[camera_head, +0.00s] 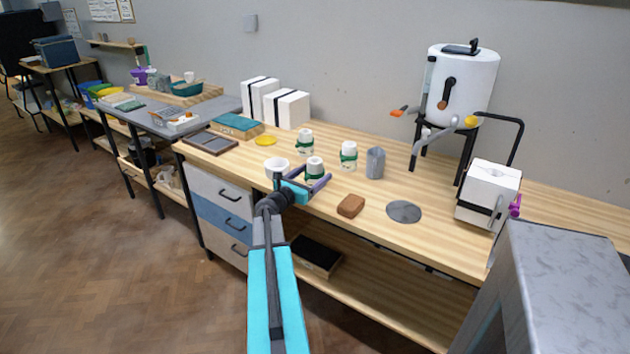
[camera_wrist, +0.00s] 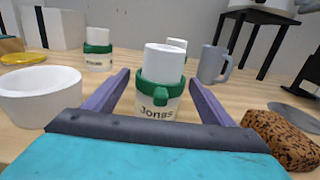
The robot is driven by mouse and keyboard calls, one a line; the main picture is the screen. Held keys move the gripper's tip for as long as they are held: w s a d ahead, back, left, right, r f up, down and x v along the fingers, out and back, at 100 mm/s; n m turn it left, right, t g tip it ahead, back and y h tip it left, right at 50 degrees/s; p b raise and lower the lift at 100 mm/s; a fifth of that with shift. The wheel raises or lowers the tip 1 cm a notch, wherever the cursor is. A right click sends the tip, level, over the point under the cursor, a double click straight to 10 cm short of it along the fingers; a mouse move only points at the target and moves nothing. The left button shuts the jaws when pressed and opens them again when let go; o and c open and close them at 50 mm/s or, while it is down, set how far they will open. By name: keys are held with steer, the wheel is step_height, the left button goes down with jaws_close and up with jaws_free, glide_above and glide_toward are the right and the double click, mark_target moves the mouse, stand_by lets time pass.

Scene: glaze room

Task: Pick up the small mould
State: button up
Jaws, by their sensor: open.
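Several small white cylindrical pieces with green bands, which look like small moulds, stand upright on the wooden bench. The nearest small mould (camera_head: 315,164) also shows in the wrist view (camera_wrist: 163,62), with "Jonas" lettered on its lower part. My gripper (camera_head: 313,186) is open, with its purple fingers on either side of this mould in the wrist view (camera_wrist: 159,84). I cannot tell whether they touch it. Its base is hidden behind the gripper body. Another banded mould (camera_head: 305,142) stands behind left, and one (camera_head: 348,155) behind right.
A white bowl (camera_head: 277,168) stands close left of my gripper. A brown sponge-like block (camera_head: 350,206) lies to the right, with a grey mug (camera_head: 375,163) and grey disc (camera_head: 404,211) beyond. Black-strapped white blocks (camera_head: 287,109) stand at the back.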

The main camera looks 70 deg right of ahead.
steer(key=shift+s+d, duration=0.15)
steer(key=shift+d, duration=0.4)
steer(key=c, duration=1.2)
steer(key=shift+c, duration=0.2)
steer(key=shift+r, duration=0.15)
